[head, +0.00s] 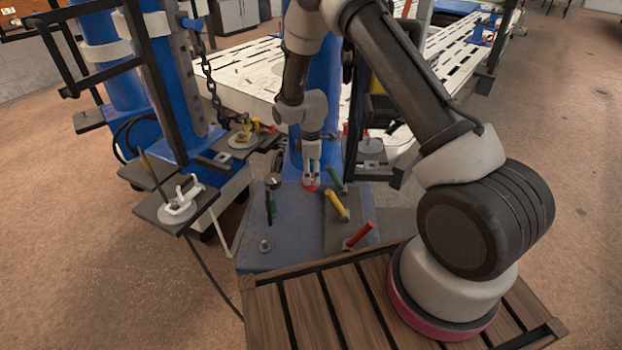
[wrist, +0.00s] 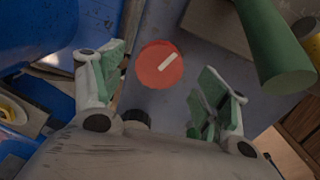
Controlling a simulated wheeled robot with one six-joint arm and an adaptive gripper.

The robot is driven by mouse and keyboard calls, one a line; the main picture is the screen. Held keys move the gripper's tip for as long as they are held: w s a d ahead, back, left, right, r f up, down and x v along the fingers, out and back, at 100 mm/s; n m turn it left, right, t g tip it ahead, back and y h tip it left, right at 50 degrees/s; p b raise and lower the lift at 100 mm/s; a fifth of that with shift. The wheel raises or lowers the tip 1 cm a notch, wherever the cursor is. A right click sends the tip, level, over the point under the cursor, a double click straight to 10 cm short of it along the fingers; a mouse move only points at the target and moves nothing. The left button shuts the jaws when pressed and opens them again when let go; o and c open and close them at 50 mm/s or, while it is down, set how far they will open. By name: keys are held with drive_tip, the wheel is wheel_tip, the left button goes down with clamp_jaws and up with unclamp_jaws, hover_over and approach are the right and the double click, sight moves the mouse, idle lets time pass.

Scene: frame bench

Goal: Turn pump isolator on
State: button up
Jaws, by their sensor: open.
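A round red knob (wrist: 152,72) with a white bar mark sits on the blue-grey panel (head: 290,235). The bar slants up to the right in the wrist view. In the head view the red knob (head: 310,187) is mostly covered by my gripper (head: 311,178). In the wrist view my gripper (wrist: 163,68) is open, with green-padded fingers either side of the knob and a visible gap to it. Nothing is between the fingers but the knob beyond. No label is readable, so I cannot tell which control is the pump isolator.
Green (head: 337,180), yellow (head: 338,206) and red (head: 359,235) levers stand right of the knob; the green lever (wrist: 270,45) is close to my right finger. A black dial (head: 273,183) and an upright dark handle (head: 268,206) are at left. The panel's front left is mostly clear.

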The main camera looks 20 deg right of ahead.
drive_tip(key=shift+f, duration=1.75)
drive_tip(key=c, duration=1)
drive_tip(key=m, duration=0.3)
drive_tip(key=shift+m, duration=2.1)
